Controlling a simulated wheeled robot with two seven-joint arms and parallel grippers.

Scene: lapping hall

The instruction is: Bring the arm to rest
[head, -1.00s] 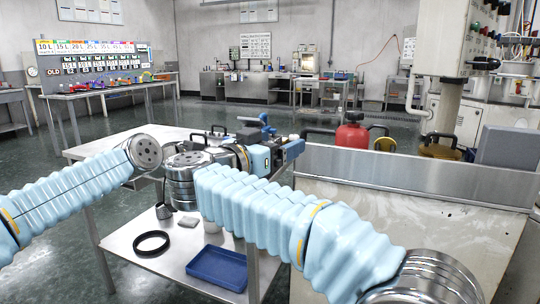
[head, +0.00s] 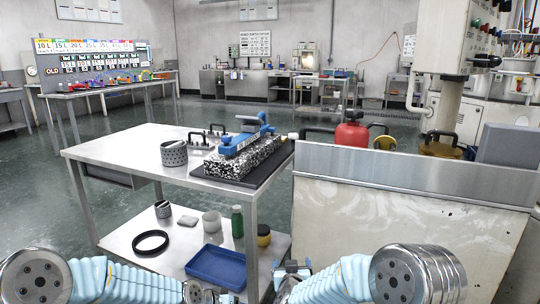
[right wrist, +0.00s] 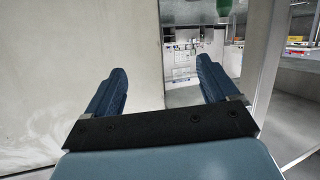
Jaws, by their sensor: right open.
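My right arm (head: 345,280) lies low at the bottom right of the head view, bent in toward the middle. My right gripper (right wrist: 160,67) is open in the right wrist view, with nothing between its two blue fingers. In the head view only small blue and dark parts show at that arm's end, in front of the steel table's right leg. My left arm (head: 110,282) lies along the bottom left edge of the head view. Its far end runs out of the picture, and its gripper is not seen.
A steel table (head: 130,150) holds a speckled block (head: 240,160) with a blue tool (head: 240,140) on top, and a perforated cup (head: 173,153). Its lower shelf carries a blue tray (head: 217,266), black ring (head: 151,243) and green bottle (head: 237,222). A pale cabinet (head: 400,215) stands right.

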